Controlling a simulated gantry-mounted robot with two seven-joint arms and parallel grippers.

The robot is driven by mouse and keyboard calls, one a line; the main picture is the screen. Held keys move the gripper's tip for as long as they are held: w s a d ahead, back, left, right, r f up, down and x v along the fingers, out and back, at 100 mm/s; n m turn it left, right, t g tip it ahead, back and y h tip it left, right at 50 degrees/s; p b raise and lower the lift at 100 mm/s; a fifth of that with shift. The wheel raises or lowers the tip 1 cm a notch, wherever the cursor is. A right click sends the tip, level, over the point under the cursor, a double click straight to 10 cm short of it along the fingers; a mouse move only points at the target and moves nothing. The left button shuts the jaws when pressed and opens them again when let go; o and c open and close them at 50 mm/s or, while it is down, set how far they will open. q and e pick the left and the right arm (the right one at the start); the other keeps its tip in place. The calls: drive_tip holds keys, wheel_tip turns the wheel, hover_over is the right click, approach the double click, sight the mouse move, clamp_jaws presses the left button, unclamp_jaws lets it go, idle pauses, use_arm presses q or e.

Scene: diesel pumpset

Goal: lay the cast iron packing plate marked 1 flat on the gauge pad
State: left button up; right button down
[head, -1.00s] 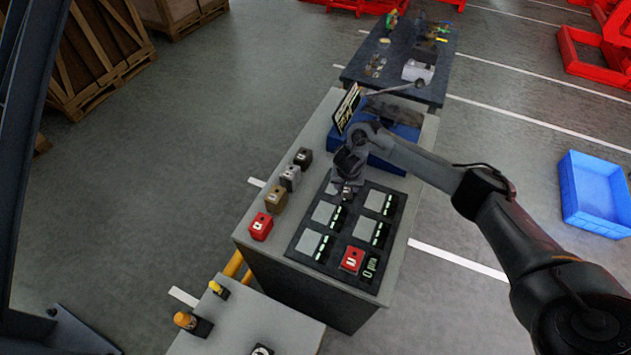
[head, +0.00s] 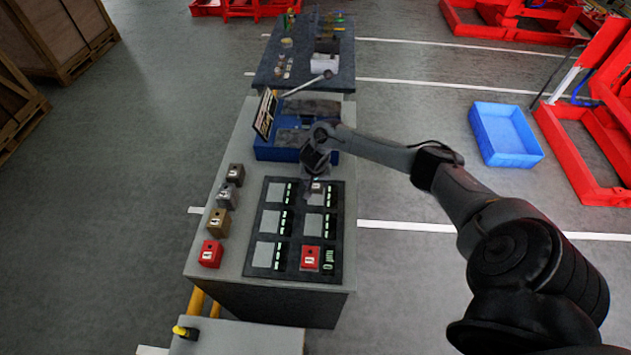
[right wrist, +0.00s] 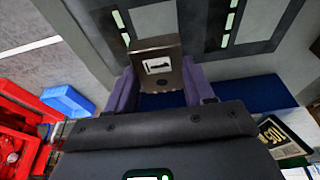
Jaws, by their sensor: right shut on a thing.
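My right gripper (head: 317,172) is shut on a small grey-brown metal plate (right wrist: 157,62). The plate's white label bears a dark mark that looks like a 1 seen sideways. The plate also shows in the head view (head: 317,187), at the upper right square of a dark gauge board (head: 293,237); I cannot tell whether it touches. The board has light grey square pads (head: 273,222) with green readouts beside them. A red block (head: 310,257) sits on the lower right one. In the right wrist view, the fingers (right wrist: 160,82) flank the plate. My left gripper is not in view.
Labelled blocks stand along the bench's left side: red (head: 211,253), brass (head: 219,223), grey (head: 228,194) and dark (head: 236,174). A blue fixture (head: 275,146) with a tilted sign (head: 265,113) stands behind the board. A blue crate (head: 505,135) lies on the floor.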

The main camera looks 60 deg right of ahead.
sight(316, 196)
drive_tip(key=shift+r+p, duration=0.2)
drive_tip(key=shift+p, duration=0.25)
drive_tip(key=shift+f, duration=0.7)
wheel_tip(316, 196, down, 2)
drive_tip(key=shift+f+b, duration=0.1)
drive_tip(key=shift+b, duration=0.55)
drive_tip(key=shift+f, duration=0.65)
drive_tip(key=shift+r+p, duration=0.1)
drive_tip(key=shift+p, duration=0.35)
drive_tip(key=shift+p, duration=0.65)
drive_tip(key=shift+f, duration=0.35)
drive_tip(key=shift+f, duration=0.35)
